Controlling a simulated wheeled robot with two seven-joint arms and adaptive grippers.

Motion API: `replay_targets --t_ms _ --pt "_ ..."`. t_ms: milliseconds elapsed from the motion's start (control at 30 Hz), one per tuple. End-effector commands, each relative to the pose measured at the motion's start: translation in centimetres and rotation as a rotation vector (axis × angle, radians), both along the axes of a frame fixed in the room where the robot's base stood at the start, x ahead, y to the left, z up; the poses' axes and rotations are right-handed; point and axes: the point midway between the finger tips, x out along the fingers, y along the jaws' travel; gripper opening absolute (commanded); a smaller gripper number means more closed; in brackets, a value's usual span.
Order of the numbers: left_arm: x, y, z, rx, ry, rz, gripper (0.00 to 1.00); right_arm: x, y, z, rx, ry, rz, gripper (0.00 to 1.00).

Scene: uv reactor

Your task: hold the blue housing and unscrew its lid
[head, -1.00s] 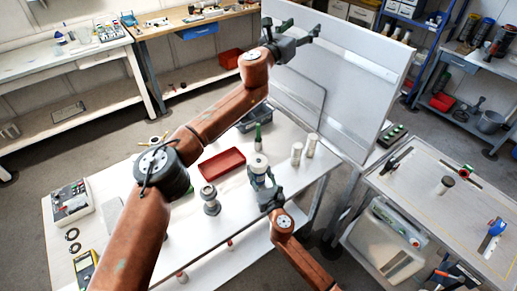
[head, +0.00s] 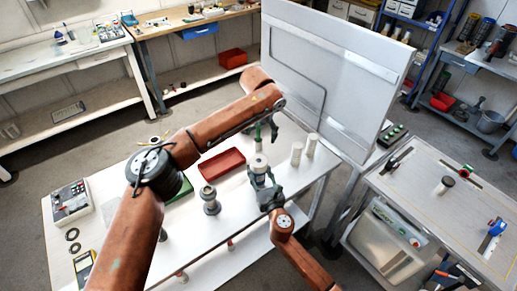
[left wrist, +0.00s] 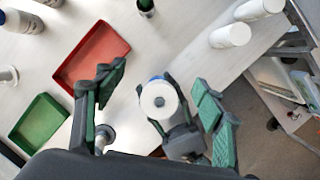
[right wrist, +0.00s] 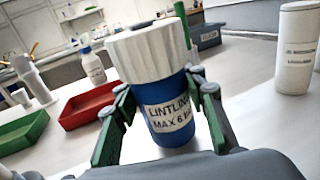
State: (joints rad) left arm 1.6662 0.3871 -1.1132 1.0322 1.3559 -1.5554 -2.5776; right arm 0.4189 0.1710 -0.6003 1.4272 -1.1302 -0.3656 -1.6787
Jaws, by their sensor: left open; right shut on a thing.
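The blue housing (right wrist: 176,118) stands upright with a ribbed white lid (right wrist: 147,50) on top; its label reads "LINTLINE MAX 6". My right gripper (right wrist: 160,112) is shut on the housing, one finger on each side below the lid. In the head view the white lid (head: 258,161) shows over the white table. My left gripper (head: 266,136) is open and points down above the lid. In the left wrist view the round top of the lid (left wrist: 158,101) lies between the spread left fingers, apart from both.
A red tray (head: 222,164) and a green tray (left wrist: 38,122) lie on the white table (head: 245,222). Two white cartridges (head: 303,150) stand right of the housing. A grey fitting (head: 210,200) stands left of it. A tall white panel (head: 335,80) rises behind the table's right side.

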Motion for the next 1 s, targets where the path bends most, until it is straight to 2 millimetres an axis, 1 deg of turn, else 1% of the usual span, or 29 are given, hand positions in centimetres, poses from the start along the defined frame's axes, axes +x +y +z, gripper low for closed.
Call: replay_targets --t_ms 33,100,200,300,467,700,800,1000 --pt "-1.4 0.2 -0.5 0.018 0.052 -0.031 0.63 0.0 0.0 0.1 0.001 -0.002 0.000 0.00" --pt "-3.3 0.4 -1.1 0.039 0.119 -0.073 0.63 0.0 0.0 0.1 0.001 -0.002 0.000 0.00" --pt "-5.1 0.6 -1.5 0.060 0.182 -0.119 0.63 0.0 0.0 0.1 0.001 -0.002 0.000 0.00" --pt "-6.0 0.8 -1.9 0.070 0.216 -0.143 0.63 0.0 0.0 0.1 0.001 -0.002 0.000 0.00" --pt "-6.3 0.8 -3.4 0.073 0.228 -0.149 0.63 0.0 0.0 0.1 0.001 -0.002 0.000 0.00" --pt "-6.2 0.9 -7.1 0.073 0.226 -0.148 0.63 0.0 0.0 0.1 0.001 -0.002 0.000 0.00" --pt "-6.1 0.8 -8.3 0.072 0.224 -0.148 0.63 0.0 0.0 0.1 0.001 -0.002 0.000 0.00" --pt "-6.0 0.8 -9.7 0.072 0.223 -0.146 0.63 0.0 0.0 0.2 0.001 -0.002 0.000 0.00"
